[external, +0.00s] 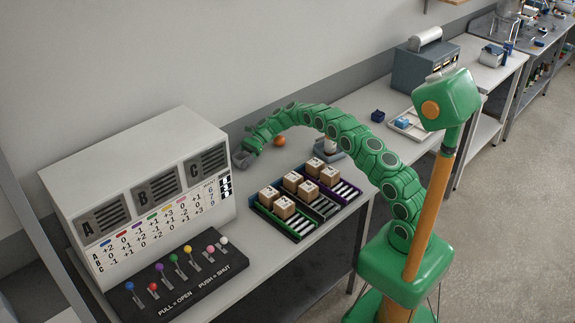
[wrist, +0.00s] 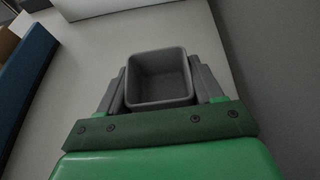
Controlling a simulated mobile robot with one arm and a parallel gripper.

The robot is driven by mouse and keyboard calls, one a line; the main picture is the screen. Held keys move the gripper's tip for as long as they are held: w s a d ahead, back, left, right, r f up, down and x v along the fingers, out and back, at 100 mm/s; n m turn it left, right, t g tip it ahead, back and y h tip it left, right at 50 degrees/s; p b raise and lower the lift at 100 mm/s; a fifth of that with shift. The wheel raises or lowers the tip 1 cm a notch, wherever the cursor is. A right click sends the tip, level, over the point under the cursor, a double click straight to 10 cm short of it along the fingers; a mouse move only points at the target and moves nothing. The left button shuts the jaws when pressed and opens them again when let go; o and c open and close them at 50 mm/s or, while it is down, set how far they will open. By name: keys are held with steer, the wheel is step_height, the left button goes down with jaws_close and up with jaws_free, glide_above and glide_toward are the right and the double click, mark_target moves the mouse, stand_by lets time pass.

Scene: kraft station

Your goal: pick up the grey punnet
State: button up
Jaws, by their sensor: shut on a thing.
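The grey punnet (wrist: 160,78) is a small, square, open-topped tub and looks empty. In the wrist view it sits between the two grey fingers of my gripper (wrist: 163,88), which are shut on its sides. In the external view my gripper (external: 243,157) is at the far end of the green arm, over the back of the bench beside the white panel. The punnet shows there only as a small grey shape (external: 241,160). I cannot tell whether it touches the bench top.
The white panel (external: 140,185) marked A, B and C stands left of my gripper. A black lever board (external: 165,285) lies before it. An orange ball (external: 279,141) is close on the right. Dark trays with several cartons (external: 284,207) stand in front. A dark blue item (wrist: 25,70) shows at the wrist view's left.

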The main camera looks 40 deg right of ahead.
steer(key=shift+r, duration=0.8)
steer(key=shift+s+r, duration=0.4)
steer(key=shift+r, duration=0.15)
steer(key=s+d+r, duration=0.3)
steer(key=s+r, duration=0.5)
steer(key=s, duration=0.5)
steer(key=shift+r, duration=0.4)
